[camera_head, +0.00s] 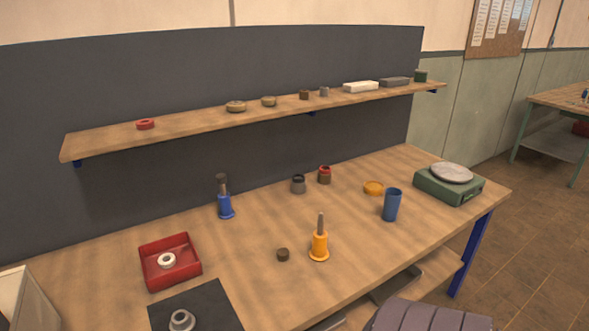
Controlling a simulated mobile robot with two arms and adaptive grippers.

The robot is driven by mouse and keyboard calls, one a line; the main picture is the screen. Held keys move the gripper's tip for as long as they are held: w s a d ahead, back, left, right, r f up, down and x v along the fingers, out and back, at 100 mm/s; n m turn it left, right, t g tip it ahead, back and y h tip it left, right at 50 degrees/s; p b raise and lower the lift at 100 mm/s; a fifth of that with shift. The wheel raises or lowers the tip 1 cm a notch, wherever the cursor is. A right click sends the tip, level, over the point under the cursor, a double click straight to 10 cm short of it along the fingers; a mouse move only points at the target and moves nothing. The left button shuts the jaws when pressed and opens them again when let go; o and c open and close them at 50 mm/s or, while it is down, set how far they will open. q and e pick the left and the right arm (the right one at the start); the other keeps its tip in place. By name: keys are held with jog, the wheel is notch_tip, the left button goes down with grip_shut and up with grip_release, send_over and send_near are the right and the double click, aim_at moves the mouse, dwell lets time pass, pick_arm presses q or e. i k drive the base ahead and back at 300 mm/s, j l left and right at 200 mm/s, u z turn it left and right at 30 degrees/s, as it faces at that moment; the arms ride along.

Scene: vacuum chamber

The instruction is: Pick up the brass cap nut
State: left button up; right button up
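I cannot tell for sure which thing is the brass cap nut. A small dark brownish round piece (283,254) lies on the workbench, left of an orange stand with an upright pin (319,243). On the shelf, a small brass-toned round piece (269,101) sits right of a wider tan round piece (236,106), and a small dark brown piece (303,95) sits further right. At this size no nut shape shows clearly on any of them. Neither of my grippers is in view.
A black mat (215,300) lies in front.

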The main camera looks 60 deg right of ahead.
aim_at(282, 254)
jog(key=z, duration=2)
